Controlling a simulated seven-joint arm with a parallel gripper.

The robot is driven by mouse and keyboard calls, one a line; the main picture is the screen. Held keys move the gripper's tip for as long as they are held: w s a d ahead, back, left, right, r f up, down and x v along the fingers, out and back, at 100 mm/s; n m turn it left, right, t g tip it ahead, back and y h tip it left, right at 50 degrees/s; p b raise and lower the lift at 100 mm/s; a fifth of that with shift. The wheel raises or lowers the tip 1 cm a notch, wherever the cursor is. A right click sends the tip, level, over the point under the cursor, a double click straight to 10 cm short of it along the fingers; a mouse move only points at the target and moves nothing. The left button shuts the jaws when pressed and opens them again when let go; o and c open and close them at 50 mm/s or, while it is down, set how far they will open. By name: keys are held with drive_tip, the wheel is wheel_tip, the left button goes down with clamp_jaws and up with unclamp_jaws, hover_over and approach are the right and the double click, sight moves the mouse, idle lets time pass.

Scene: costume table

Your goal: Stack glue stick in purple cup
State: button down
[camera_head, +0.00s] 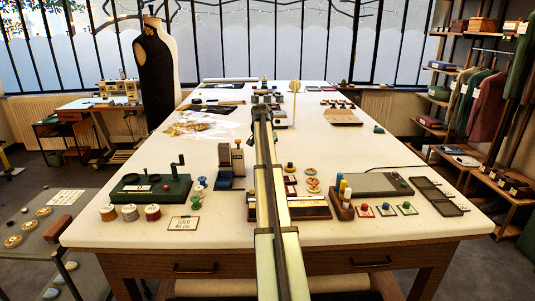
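I cannot make out a purple cup in this view. No thing is clearly a glue stick. A wooden holder (342,207) at the right front of the table carries upright blue, yellow and white sticks, too small to identify. My arm runs from the bottom middle up over the table and hides a strip of it. My gripper (263,100) seems to be at the arm's far end among small dark items; its fingers are not clear.
The white table (395,150) has free room at right and left middle. A green hand-cranked device (150,187), several thread spools (130,212) and a small card sign (183,223) stand front left. A grey flat box (365,184) and dark tray (438,196) lie front right.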

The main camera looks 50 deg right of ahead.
drive_tip(key=shift+f, duration=0.25)
drive_tip(key=c, duration=0.8)
unclamp_jaws()
drive_tip(key=shift+c, duration=0.2)
drive_tip(key=shift+r, duration=0.55)
drive_tip(key=v, duration=1.1)
drive_tip(key=shift+r, duration=0.25)
drive_tip(key=shift+a, duration=0.1)
